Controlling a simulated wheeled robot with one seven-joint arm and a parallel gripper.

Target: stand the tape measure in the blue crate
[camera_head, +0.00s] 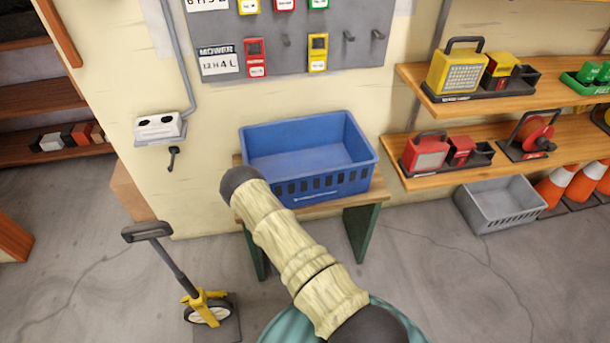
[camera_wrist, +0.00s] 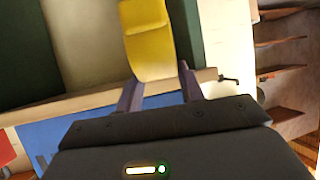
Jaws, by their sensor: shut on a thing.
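The blue crate (camera_head: 306,160) stands on a small bench against the wall. Its inside looks empty where it shows, and my arm covers its front left corner. In the wrist view, my gripper (camera_wrist: 160,82) is shut on a yellow block-like thing, the tape measure (camera_wrist: 148,38), whose far part runs out of the top of the picture. Blue of the crate (camera_wrist: 68,138) shows behind and below the fingers in that view. In the head view my gripper and the tape measure are hidden.
The bench (camera_head: 358,196) has green legs. A yellow measuring wheel (camera_head: 207,307) stands on the floor at left. Wooden shelves (camera_head: 480,98) with lamps and trays are at right, above a grey crate (camera_head: 500,205) and orange cones (camera_head: 557,186). A pegboard (camera_head: 290,48) hangs above.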

